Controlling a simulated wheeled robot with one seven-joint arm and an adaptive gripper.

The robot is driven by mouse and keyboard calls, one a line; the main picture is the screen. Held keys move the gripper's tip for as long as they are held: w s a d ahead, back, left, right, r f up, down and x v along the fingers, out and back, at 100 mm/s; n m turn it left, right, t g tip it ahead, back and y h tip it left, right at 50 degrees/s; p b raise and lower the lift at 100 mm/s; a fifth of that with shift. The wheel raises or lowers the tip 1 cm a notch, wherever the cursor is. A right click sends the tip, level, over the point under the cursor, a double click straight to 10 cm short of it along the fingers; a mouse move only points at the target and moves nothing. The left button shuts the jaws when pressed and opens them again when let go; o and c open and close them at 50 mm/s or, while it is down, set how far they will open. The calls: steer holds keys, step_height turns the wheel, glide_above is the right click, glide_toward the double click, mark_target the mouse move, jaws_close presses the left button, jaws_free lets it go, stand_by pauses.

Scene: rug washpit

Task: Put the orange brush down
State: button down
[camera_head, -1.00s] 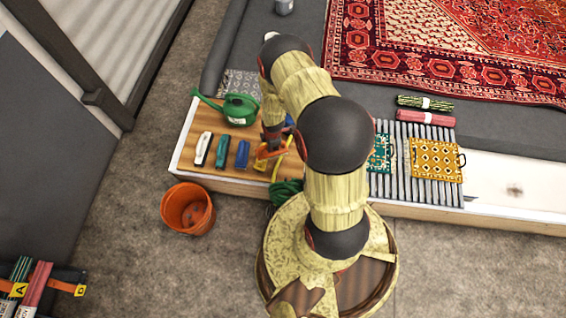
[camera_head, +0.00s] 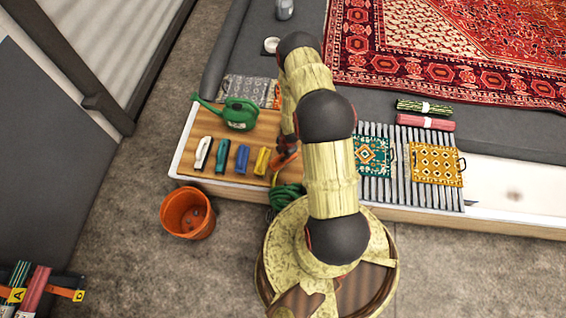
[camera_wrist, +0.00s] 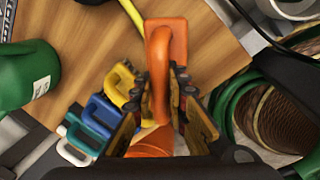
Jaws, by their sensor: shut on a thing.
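The orange brush (camera_wrist: 172,38) is held between the two fingers of my gripper (camera_wrist: 163,92) in the wrist view, over the wooden board (camera_wrist: 95,40). In the head view the orange brush (camera_head: 286,160) shows partly below my gripper (camera_head: 286,147), right of the yellow brush (camera_head: 262,161). My arm hides part of it there. I cannot tell whether it touches the board.
White (camera_head: 202,152), teal (camera_head: 222,155) and blue (camera_head: 242,158) brushes stand in a row to the left. A green watering can (camera_head: 238,113) is behind them. A coiled green hose (camera_head: 287,196) lies at the front edge. An orange bucket (camera_head: 187,211) stands on the floor.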

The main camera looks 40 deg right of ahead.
steer(key=shift+f+b, duration=0.65)
steer(key=shift+f, duration=1.95)
steer(key=shift+f, duration=0.15)
steer(key=c, duration=1.8)
jaws_free()
steer(key=shift+o, duration=0.2)
